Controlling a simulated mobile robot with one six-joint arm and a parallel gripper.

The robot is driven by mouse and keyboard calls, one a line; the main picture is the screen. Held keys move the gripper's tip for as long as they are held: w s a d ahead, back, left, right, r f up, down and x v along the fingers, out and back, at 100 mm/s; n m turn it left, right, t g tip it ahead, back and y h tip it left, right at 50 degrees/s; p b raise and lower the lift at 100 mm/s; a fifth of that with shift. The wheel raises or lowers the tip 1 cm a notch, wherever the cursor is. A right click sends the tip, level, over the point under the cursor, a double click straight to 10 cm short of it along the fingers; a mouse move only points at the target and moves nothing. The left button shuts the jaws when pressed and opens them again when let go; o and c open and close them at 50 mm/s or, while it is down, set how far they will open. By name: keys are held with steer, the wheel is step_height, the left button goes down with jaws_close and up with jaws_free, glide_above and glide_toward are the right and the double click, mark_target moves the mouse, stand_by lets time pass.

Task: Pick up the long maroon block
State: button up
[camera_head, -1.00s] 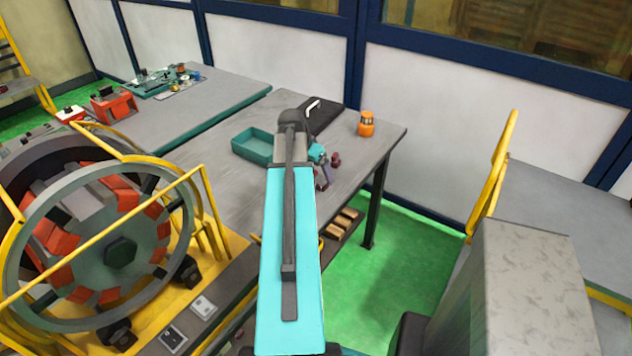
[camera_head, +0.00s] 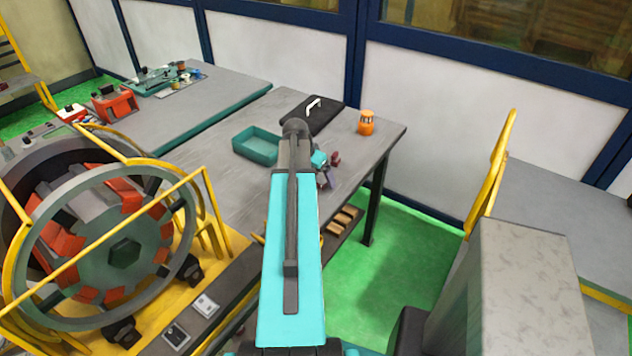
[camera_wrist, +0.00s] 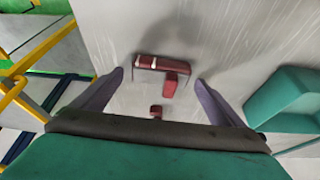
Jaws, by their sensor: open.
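A long maroon block (camera_wrist: 162,64) with light marks on it lies crosswise on the grey table, beyond and between the fingertips in the wrist view. A shorter red block (camera_wrist: 169,84) is just below it in that view; I cannot tell whether they touch. A small dark red piece (camera_wrist: 156,111) is nearer to my palm. My gripper (camera_wrist: 158,77) is open with nothing between its purple fingers, pointing down over these blocks. In the head view, a maroon piece (camera_head: 335,158) shows just right of my wrist; my arm hides much of that spot.
A teal tray (camera_head: 256,146) stands on the table left of my arm, and shows at the right in the wrist view (camera_wrist: 290,108). A black case (camera_head: 312,116) and an orange item (camera_head: 366,123) stand near the table's back. A large stator (camera_head: 100,240) is at left.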

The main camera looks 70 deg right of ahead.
mark_target(317, 178)
steer(key=c, duration=1.6)
steer(key=shift+d+r, duration=0.1)
steer(key=shift+r, duration=0.05)
steer(key=shift+r+b, duration=0.9)
steer(key=shift+r, duration=0.55)
steer(key=shift+s+a+r, duration=0.15)
steer(key=shift+s+a, duration=0.05)
steer(key=shift+a, duration=0.1)
steer(key=s+a+b, duration=0.1)
steer(key=s+a, duration=0.1)
steer(key=s+a+b, duration=0.1)
steer(key=s+a, duration=0.1)
steer(key=a, duration=0.1)
steer(key=s+a+r+b, duration=0.1)
steer(key=s+a, duration=0.1)
steer(key=a, duration=0.1)
steer(key=shift+s+f+b, duration=0.1)
steer(key=shift+b, duration=0.7)
steer(key=shift+b, duration=0.35)
steer(key=b, duration=0.3)
steer(key=shift+s+a, duration=0.2)
steer(key=shift+s, duration=0.05)
